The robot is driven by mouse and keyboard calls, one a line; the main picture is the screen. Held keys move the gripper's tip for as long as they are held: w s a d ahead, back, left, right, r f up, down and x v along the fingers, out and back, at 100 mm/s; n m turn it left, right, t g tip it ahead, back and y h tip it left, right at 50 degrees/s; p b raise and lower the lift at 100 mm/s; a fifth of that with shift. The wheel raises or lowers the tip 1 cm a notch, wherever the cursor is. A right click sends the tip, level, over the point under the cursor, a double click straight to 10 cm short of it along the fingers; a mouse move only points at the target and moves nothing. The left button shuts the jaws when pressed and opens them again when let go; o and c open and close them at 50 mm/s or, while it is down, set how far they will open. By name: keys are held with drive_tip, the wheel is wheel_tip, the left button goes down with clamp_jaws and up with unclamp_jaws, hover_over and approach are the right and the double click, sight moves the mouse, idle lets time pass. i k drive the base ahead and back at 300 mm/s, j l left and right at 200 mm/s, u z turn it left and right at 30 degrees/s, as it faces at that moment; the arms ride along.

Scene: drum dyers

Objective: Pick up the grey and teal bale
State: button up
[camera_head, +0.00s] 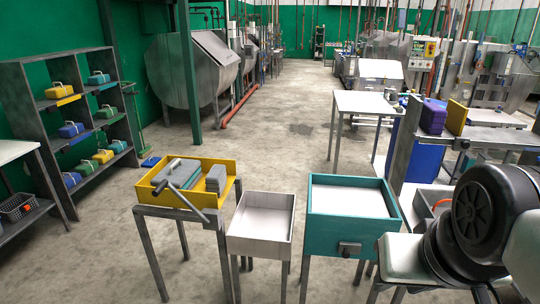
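Several small banded bales sit on a dark open shelf rack (84,107) at the left. A greyish-teal bale (107,111) lies on its middle level at the right. A bluish-teal bale (98,77) with a yellow edge sits on the top level, and another bluish bale (117,146) sits lower. They are too small for me to tell surely which is the grey and teal one. In the yellow tray (160,203) lie greyish-teal flat pieces (178,173) and a grey stack (215,178). My arm shows at the lower right; my gripper is out of view.
A white-floored box (262,222) and a teal box (350,228) stand beside the yellow tray on legs. A green post (188,80) rises behind. A white table (365,103) and a bench with a purple stack (433,117) stand right. The middle floor is clear.

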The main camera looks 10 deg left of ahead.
sight(184, 174)
drive_tip(key=i+j, duration=0.2)
drive_tip(key=j, duration=0.3)
drive_tip(key=i+j, duration=0.15)
drive_tip(key=j, duration=0.4)
drive_tip(key=i+j, duration=0.2)
drive_tip(key=j, duration=0.3)
drive_tip(key=i+j, duration=0.15)
drive_tip(key=j, duration=0.35)
drive_tip(key=i+j, duration=0.2)
drive_tip(key=j, duration=0.3)
drive_tip(key=i+j, duration=0.15)
drive_tip(key=j, duration=0.4)
drive_tip(key=i+j, duration=0.2)
drive_tip(key=j, duration=0.3)
drive_tip(key=i+j, duration=0.15)
drive_tip(key=j, duration=0.35)
